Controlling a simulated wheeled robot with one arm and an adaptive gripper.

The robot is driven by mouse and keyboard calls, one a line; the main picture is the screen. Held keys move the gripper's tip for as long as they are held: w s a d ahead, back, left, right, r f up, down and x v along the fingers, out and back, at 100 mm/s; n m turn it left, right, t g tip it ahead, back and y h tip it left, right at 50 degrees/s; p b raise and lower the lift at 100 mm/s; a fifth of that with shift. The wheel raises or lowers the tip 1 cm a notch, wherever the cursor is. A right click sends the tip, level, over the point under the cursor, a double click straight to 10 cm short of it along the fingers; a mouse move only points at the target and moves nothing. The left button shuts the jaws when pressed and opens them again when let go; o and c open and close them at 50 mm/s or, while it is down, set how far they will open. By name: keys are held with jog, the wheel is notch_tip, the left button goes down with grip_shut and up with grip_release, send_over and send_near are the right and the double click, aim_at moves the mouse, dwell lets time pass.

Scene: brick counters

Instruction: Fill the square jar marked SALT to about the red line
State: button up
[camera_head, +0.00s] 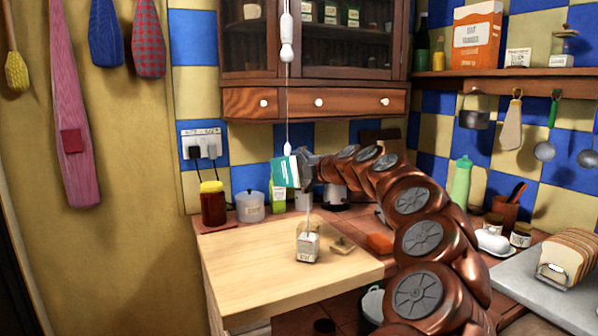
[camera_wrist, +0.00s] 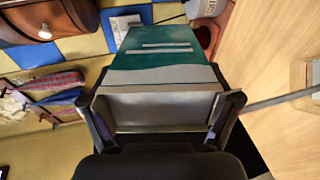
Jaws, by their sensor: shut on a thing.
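My gripper (camera_head: 306,168) is shut on a teal and white carton (camera_head: 285,172), held tilted above the wooden board (camera_head: 245,262). The wrist view shows the carton (camera_wrist: 160,60) between the two fingers of my gripper (camera_wrist: 162,108). A small square glass jar (camera_head: 308,246) stands upright on the board, below and slightly right of the carton. A thin pale stream (camera_head: 308,212) runs down from the carton to the jar; it also shows in the wrist view (camera_wrist: 275,103). The jar seems to hold white contents. Its label and any red line are too small to read.
A small flat lid-like piece (camera_head: 342,245) lies right of the jar. A pull cord (camera_head: 287,52) hangs above the carton. Bread slices (camera_head: 568,255) stand at the right.

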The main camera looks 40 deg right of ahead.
jog(key=shift+r+p, duration=0.2)
jog(key=shift+p, duration=0.15)
jog(key=p, duration=0.3)
jog(key=shift+w+d+r+g, duration=0.1)
jog(key=shift+w+d+g, duration=0.1)
jog(key=shift+w+g, duration=0.1)
jog(key=p, duration=0.3)
jog(key=shift+w+d+g, duration=0.15)
jog(key=shift+g, duration=0.15)
jog(key=p, duration=0.4)
jog(key=shift+w+f+g+p, duration=0.2)
jog(key=shift+f+g+p, duration=0.1)
jog(key=shift+f+g, duration=0.1)
jog(key=shift+p, duration=0.8)
jog(key=p, duration=0.3)
jog(key=shift+f+g, duration=0.1)
jog(key=shift+g, duration=0.3)
jog(key=p, duration=0.3)
jog(key=shift+f+g+y, duration=0.3)
jog(key=shift+f, duration=0.1)
jog(key=shift+a+f, duration=0.15)
jog(key=shift+a, duration=0.05)
jog(key=shift+f, duration=0.1)
